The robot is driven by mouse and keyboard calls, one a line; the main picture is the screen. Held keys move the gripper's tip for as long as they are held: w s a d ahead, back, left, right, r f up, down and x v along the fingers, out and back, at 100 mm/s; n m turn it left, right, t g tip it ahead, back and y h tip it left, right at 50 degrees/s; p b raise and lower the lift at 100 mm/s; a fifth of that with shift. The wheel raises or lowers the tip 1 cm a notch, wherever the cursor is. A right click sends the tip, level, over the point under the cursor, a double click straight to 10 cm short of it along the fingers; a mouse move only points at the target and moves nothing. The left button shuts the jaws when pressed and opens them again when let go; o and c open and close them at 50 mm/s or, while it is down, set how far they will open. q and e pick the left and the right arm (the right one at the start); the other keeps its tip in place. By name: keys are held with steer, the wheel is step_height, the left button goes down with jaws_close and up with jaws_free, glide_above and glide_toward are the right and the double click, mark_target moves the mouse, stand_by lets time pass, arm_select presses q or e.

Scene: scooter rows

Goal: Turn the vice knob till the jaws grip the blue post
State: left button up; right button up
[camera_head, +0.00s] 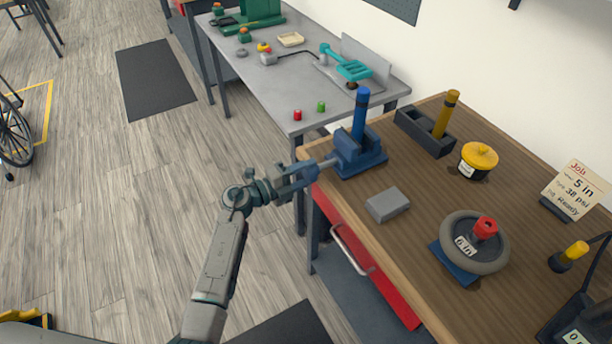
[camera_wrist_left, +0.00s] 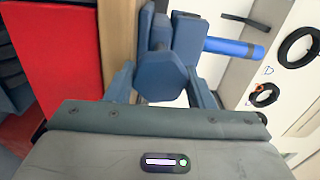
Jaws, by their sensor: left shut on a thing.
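The blue vice (camera_head: 362,158) stands at the near left corner of the wooden bench. The blue post (camera_head: 360,114) stands upright at its jaws; whether both jaws touch it I cannot tell. A grey screw (camera_head: 327,163) runs from the vice toward my left gripper (camera_head: 309,172). In the left wrist view, the faceted blue knob (camera_wrist_left: 161,76) sits between the fingers of my left gripper (camera_wrist_left: 163,88), which is shut on it. The vice jaws (camera_wrist_left: 187,38) and the post (camera_wrist_left: 235,48) show beyond the knob. In the head view the fingers mostly hide the knob. My right gripper is not in view.
A grey block (camera_head: 387,205) lies in front of the vice, and a dark holder (camera_head: 425,132) with a yellow post stands behind it. A wheel (camera_head: 474,243) and a yellow-lidded pot (camera_head: 478,158) are farther right. A red drawer (camera_head: 365,255) is below the bench edge.

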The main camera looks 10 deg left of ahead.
arm_select(q)
steer(key=m, duration=0.1)
steer(key=m+b, duration=0.2)
steer(key=shift+f+m, duration=0.25)
steer(key=shift+m, duration=0.15)
steer(key=m+b, duration=0.2)
steer(key=m, duration=0.1)
steer(key=shift+f+m+b, duration=0.1)
steer(key=shift+m+b, duration=0.2)
steer(key=shift+b, duration=0.1)
steer(key=m+b, duration=0.2)
steer(key=shift+m, duration=0.3)
steer(key=m+b, duration=0.3)
steer(key=shift+m+b, duration=0.4)
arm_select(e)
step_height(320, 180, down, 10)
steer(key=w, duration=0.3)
arm_select(q)
steer(key=m+b, duration=0.3)
steer(key=shift+b, duration=0.3)
steer(key=m+b, duration=0.3)
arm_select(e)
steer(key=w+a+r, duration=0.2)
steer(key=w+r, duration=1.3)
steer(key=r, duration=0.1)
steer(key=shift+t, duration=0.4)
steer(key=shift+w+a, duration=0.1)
arm_select(q)
steer(key=o, duration=1)
steer(key=shift+r, duration=0.25)
